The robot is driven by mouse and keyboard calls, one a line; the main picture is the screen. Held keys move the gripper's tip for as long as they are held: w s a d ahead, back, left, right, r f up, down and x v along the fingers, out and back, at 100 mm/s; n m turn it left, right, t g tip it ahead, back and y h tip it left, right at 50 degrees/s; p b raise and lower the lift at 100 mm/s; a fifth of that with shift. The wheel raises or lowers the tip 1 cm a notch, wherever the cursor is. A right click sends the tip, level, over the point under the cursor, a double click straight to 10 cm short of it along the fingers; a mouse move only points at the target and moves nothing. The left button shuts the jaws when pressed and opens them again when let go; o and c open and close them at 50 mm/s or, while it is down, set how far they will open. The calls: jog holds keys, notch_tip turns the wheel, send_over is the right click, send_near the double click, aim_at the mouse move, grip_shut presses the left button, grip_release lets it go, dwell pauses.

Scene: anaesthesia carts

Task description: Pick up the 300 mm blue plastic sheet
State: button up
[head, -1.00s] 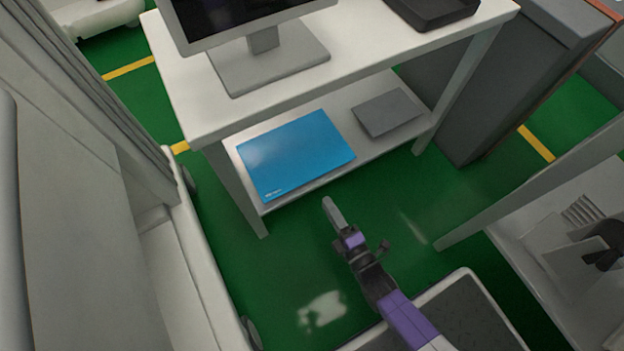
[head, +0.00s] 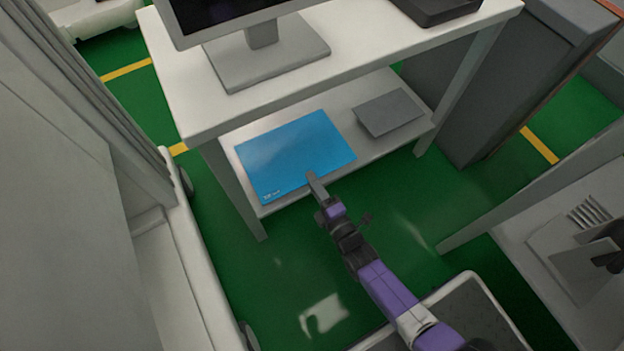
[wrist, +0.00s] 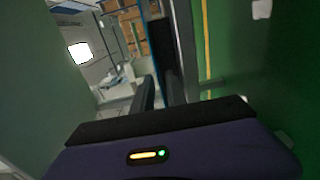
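The blue plastic sheet (head: 290,150) lies flat on the lower shelf (head: 350,100) of a white table, with small white print near its front left corner. My gripper (head: 312,178) is at the shelf's front edge, and its tip overlaps the sheet's front edge in the head view. Whether it touches the sheet cannot be told. In the wrist view my gripper (wrist: 161,92) shows two dark fingers with a narrow gap between them. I see nothing clearly held. The sheet is not clearly recognisable in the wrist view.
A grey sheet (head: 389,112) lies right of the blue one. The white tabletop (head: 350,45) overhangs the shelf and carries a monitor (head: 262,65). Table legs (head: 235,190) flank the shelf. A pale cart (head: 190,270) stands at left. Green floor is open before the shelf.

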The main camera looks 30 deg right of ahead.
grip_shut()
jog(key=shift+r, duration=0.1)
notch_tip(320, 180, up, 2)
jog(key=shift+r+p, duration=0.1)
jog(key=shift+p, duration=0.85)
jog(key=s+r+p, duration=0.2)
jog(key=s+p, duration=0.2)
jog(key=s, duration=1.2)
jog(key=shift+r, duration=0.35)
jog(key=shift+p, duration=0.3)
